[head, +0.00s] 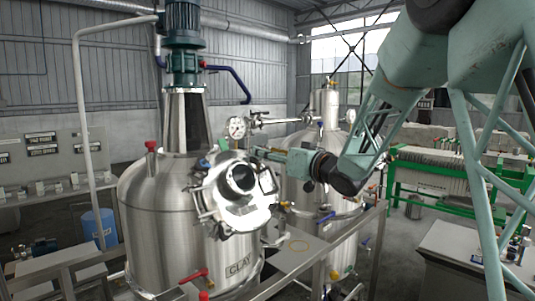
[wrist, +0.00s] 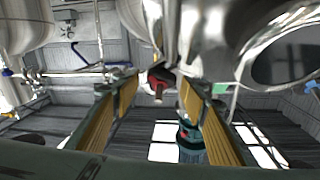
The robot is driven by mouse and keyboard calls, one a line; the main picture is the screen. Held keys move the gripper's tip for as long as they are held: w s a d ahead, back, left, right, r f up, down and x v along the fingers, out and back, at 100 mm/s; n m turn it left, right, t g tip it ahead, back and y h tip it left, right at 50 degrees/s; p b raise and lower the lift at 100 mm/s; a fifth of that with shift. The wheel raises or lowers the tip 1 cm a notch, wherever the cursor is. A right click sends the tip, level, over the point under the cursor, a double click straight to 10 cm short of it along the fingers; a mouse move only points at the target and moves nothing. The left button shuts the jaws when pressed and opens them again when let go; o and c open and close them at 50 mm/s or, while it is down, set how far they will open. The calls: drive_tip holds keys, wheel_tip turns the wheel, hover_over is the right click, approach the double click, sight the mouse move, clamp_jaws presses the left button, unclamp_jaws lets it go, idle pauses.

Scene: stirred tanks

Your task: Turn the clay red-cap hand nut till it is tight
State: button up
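The steel tank marked CLAY (head: 155,225) stands left of centre in the head view, with a round hatch (head: 238,180) on its shoulder. A small red-cap hand nut (wrist: 158,76) shows in the wrist view, ahead of my gripper and roughly midway between its fingertips, beside shiny metal. In the head view my gripper (head: 256,153) reaches in from the right, just above the hatch. Exact fingertip depth is unclear.
A motor and gearbox (head: 184,50) rise above the tank. A pressure gauge (head: 237,128) and pipework stand behind my gripper. A second steel tank (head: 300,190) is close at the right. A metal railing (head: 330,240) runs in front. A green filter press (head: 440,180) stands farther right.

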drive_tip(key=c, duration=0.8)
